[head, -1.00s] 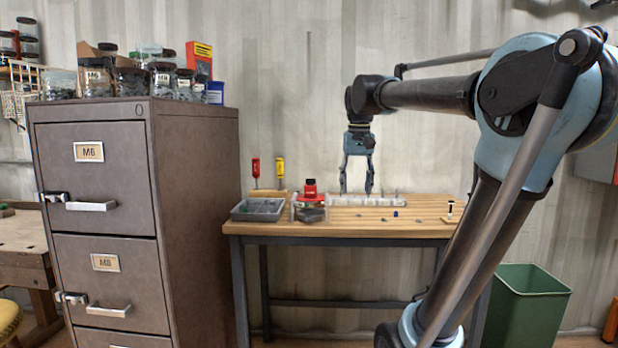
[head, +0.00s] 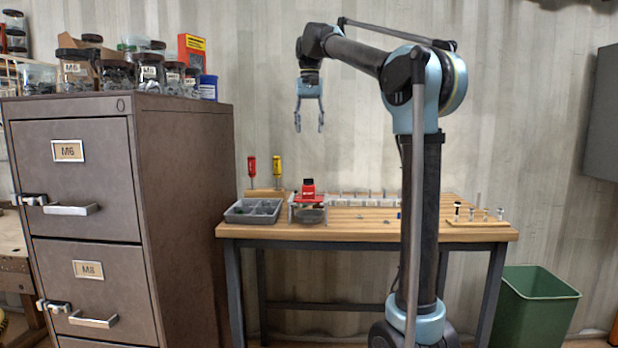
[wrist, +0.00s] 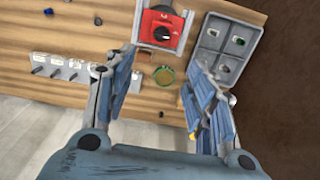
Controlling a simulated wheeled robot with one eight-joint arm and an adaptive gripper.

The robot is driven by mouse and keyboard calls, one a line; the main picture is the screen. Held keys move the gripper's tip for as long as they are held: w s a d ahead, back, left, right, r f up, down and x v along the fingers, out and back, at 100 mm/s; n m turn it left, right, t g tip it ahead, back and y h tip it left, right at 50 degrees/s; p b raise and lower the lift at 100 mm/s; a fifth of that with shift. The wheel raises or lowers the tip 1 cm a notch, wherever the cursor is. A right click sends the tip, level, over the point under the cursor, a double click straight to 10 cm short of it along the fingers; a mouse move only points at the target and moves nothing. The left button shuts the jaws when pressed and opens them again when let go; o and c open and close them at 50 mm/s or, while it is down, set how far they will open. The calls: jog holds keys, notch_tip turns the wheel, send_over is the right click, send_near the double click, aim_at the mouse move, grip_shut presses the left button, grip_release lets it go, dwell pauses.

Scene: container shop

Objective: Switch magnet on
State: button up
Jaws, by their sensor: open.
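The magnet is a red block with a black knob (head: 308,188) on a pale stand on the workbench, just right of the grey tray. In the wrist view the red magnet (wrist: 161,29) shows from above, its round black knob on the top face and a white mark on it. A round greenish dish (wrist: 164,76) lies beside the stand. My gripper (head: 309,130) is open and empty, pointing down, well above the magnet. In the wrist view the fingers of my gripper (wrist: 160,90) are spread, with the magnet beyond them near the top. The switch setting cannot be told.
A grey divided tray (head: 253,211) with small parts sits left of the magnet. Two screwdrivers (head: 264,172) stand behind it. A white rack of pegs (wrist: 58,67) lines the back. A filing cabinet (head: 180,190) stands left; a green bin (head: 535,305) stands right.

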aim_at(309, 180)
notch_tip(309, 180, down, 17)
jog(key=shift+s+a+r, duration=0.1)
jog(key=shift+a, duration=0.05)
dwell(0.5)
jog(key=c, duration=1.1)
